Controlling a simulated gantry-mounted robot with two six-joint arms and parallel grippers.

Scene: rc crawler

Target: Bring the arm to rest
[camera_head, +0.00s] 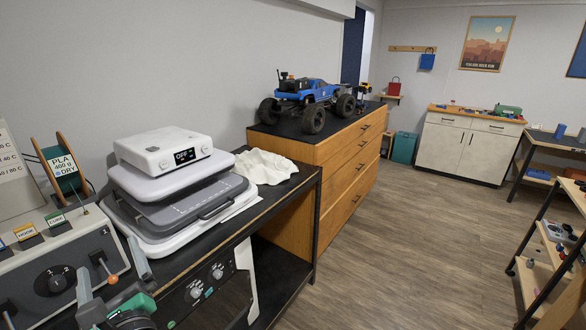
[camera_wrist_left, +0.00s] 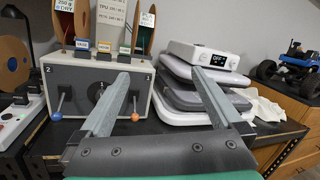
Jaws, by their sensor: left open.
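My left gripper (camera_head: 108,258) is at the lower left of the head view, with grey fingers and a green part behind them. In the left wrist view its two fingers (camera_wrist_left: 160,78) are spread apart with nothing between them. They point toward the grey control box (camera_wrist_left: 95,88) and the white-and-grey layered machine (camera_wrist_left: 195,95). In the head view the gripper is between the control box (camera_head: 55,275) and the machine (camera_head: 165,180). I cannot tell whether it touches either one. My right gripper is not in view.
A white cloth (camera_head: 265,166) lies on the dark bench beside the machine. A blue crawler truck (camera_head: 305,92) stands on the wooden drawer cabinet (camera_head: 350,150). A spool (camera_head: 62,165) stands behind the control box. A shelf rack (camera_head: 548,250) is at right. The middle floor is clear.

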